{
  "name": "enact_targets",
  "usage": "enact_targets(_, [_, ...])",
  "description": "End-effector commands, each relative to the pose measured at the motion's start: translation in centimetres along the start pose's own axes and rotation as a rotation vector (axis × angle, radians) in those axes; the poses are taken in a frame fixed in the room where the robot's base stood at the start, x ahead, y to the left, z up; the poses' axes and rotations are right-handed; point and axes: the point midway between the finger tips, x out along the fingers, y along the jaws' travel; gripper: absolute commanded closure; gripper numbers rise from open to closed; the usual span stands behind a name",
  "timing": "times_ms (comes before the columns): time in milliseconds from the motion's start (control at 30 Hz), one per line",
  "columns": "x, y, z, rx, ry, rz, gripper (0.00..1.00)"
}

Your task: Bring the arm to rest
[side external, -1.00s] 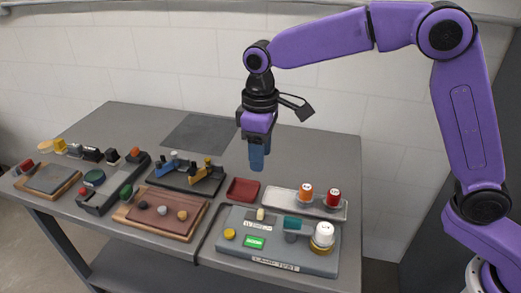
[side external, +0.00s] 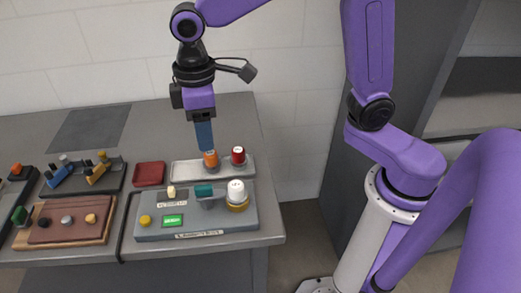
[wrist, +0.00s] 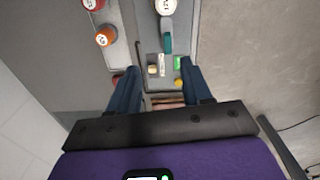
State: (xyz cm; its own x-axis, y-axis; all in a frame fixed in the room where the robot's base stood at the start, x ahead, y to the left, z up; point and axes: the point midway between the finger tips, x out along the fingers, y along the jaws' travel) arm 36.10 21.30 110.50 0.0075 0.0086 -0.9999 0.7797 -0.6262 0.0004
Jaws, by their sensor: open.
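My gripper (side external: 204,146) hangs from the wrist with its blue fingers pointing down over the back part of the workbench (side external: 160,115). In the wrist view my gripper (wrist: 160,90) has its two fingers well apart, with nothing held between them. In the side view the fingertips overlap the top of an orange-topped container (side external: 210,159). In the wrist view this container (wrist: 105,36) lies off to one side of the fingers, so they are not around it. The exact height above the bench cannot be told.
A pale tray (side external: 185,172) holds the orange container and a red one (side external: 238,156). A grey panel (side external: 190,222) carries a white-topped knob (side external: 236,191), a teal handle (side external: 204,190) and a green display. A red dish (side external: 150,174) and a brown board (side external: 70,228) stand left.

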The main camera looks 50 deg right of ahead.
Motion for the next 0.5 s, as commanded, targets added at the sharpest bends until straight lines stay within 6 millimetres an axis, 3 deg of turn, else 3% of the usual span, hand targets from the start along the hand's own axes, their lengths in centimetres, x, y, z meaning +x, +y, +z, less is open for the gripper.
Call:
enact_targets(33, [-0.1,-0.4,1.8,-0.014,0.002,0.0,0.51])
enact_targets(500, [1.4,-4.1,17.7,-0.143,0.016,-0.004,0.51])
